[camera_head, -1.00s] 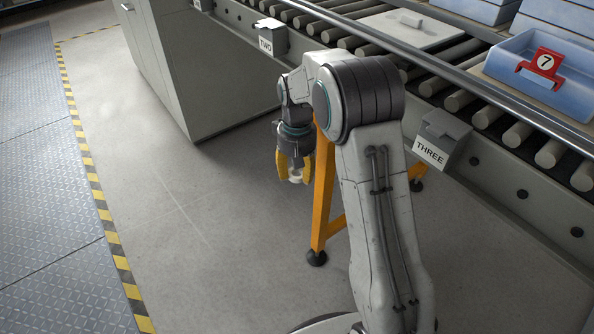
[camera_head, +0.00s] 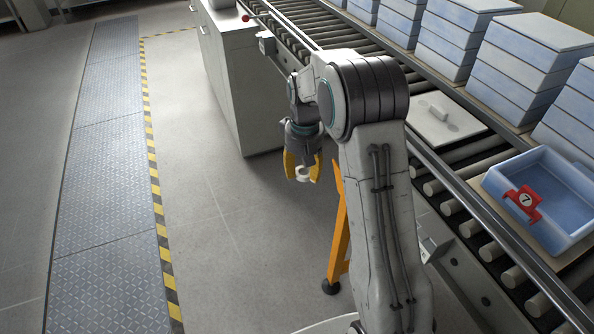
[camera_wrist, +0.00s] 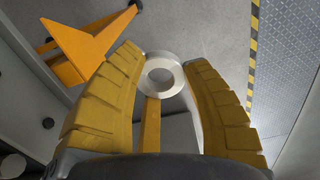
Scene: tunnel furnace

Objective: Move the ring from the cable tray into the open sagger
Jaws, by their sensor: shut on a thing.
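My gripper (camera_head: 303,172) is shut on a white ring (camera_head: 303,174) and holds it in the air over the floor, left of the roller conveyor. In the wrist view the ring (camera_wrist: 161,74) sits between the two yellow fingers, its hole facing the camera. I cannot make out the cable tray in these frames.
A grey cabinet (camera_head: 245,90) stands at the back. The floor at left is clear.

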